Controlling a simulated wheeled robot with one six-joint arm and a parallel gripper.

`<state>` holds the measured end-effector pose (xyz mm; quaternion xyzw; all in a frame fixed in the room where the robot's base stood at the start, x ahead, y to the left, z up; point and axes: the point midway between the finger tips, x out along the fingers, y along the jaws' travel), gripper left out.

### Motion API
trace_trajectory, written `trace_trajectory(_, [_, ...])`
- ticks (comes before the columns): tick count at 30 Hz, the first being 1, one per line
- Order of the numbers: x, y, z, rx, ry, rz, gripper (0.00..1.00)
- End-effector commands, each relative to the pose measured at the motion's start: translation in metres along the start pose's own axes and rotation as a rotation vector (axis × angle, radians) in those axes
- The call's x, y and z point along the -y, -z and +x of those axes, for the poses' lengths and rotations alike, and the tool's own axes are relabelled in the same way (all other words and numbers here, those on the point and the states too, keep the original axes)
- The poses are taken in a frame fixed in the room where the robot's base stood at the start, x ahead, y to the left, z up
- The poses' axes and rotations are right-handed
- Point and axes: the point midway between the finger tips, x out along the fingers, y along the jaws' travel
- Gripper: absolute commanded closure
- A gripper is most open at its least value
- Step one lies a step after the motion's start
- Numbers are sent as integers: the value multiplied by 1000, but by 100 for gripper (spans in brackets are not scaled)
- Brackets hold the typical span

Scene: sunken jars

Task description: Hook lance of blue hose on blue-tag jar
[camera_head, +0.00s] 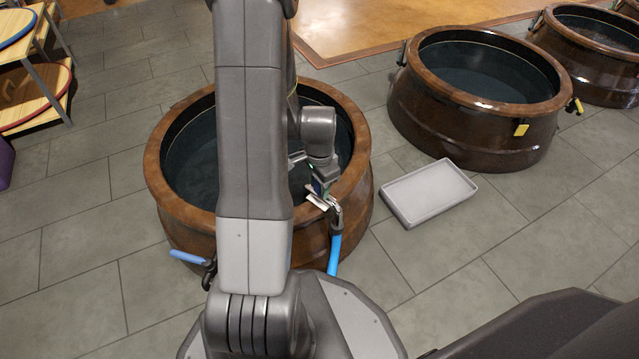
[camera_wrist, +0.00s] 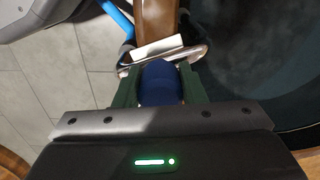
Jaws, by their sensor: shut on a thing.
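My gripper (camera_head: 320,190) is at the near right part of the rim of the near brown jar (camera_head: 352,205). In the wrist view, my gripper's green fingers (camera_wrist: 160,92) are shut on the dark blue grip (camera_wrist: 160,80) of the metal lance (camera_wrist: 200,52). The lance's bent metal also shows in the head view (camera_head: 338,215) at the rim, with the blue hose (camera_head: 335,256) running down outside. A white plate (camera_wrist: 158,48) lies across the rim in the wrist view. I cannot tell whether the lance rests on the rim. A blue handle (camera_head: 187,257) is on this jar's left outside.
A yellow-tagged brown jar (camera_head: 480,125) stands behind right, with another jar (camera_head: 600,60) beyond. A grey tray (camera_head: 430,190) lies on the tiled floor between the jars. A wooden rack (camera_head: 45,60) stands far left. My arm hides part of the near jar.

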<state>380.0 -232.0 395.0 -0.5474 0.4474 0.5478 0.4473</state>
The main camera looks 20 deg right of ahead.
Motion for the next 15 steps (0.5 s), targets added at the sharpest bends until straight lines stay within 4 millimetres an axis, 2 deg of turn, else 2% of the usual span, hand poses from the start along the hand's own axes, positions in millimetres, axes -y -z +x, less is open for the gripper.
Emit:
trace_trajectory(5, [0, 0, 0, -1, 1, 0, 91])
trace_trajectory(6, [0, 0, 0, -1, 1, 0, 57])
trace_trajectory(9, [0, 0, 0, -1, 1, 0, 38])
trace_trajectory(15, [0, 0, 0, -1, 1, 0, 38])
